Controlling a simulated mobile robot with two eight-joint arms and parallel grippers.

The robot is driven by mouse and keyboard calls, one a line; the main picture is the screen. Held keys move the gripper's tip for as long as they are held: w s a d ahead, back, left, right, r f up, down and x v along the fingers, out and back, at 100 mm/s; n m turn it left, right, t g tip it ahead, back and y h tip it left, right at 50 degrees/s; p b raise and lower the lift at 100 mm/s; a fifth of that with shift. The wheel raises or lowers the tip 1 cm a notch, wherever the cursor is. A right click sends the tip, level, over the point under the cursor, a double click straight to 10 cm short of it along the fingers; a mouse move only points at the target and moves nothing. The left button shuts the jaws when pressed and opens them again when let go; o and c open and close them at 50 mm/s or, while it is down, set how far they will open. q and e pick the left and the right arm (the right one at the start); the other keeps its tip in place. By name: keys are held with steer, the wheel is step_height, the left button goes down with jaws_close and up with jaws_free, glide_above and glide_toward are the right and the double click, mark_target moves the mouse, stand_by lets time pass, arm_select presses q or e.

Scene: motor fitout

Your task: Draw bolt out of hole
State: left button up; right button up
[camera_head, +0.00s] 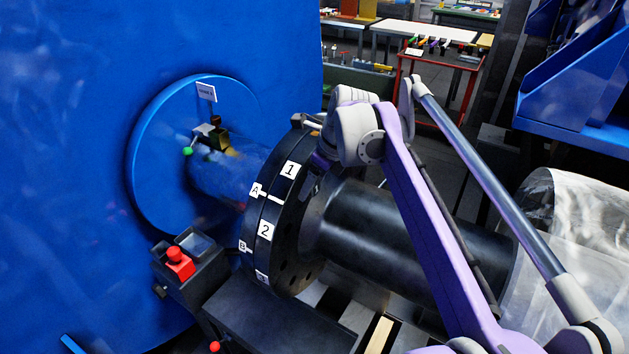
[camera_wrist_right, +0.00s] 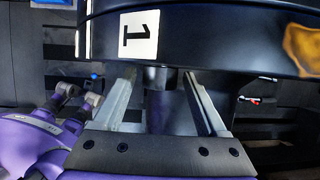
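In the right wrist view, the two silver fingers of my right gripper (camera_wrist_right: 156,78) are spread apart. A short dark cylinder, seemingly the bolt (camera_wrist_right: 160,78), protrudes from the black flange (camera_wrist_right: 220,32) between them. A gap shows on each side of it, so the gripper is not closed on it. The flange carries a white label 1 (camera_wrist_right: 138,35). In the head view my purple right arm reaches to the top of the same black flange (camera_head: 283,222), near label 1 (camera_head: 290,169); its fingers are mostly hidden there. My left gripper does not show clearly.
A large blue housing (camera_head: 70,140) fills the left. A box with a red button (camera_head: 178,262) stands in front of the flange. A black shaft (camera_head: 385,238) runs right towards clear plastic wrapping (camera_head: 575,225). A red-framed table (camera_head: 450,65) stands behind.

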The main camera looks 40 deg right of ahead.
jaws_close()
steer(key=shift+s, duration=0.1)
stand_by(0.3)
steer(key=s+d, duration=0.4)
steer(key=s, duration=0.9)
steer(key=shift+p, duration=0.3)
stand_by(2.3)
stand_by(0.3)
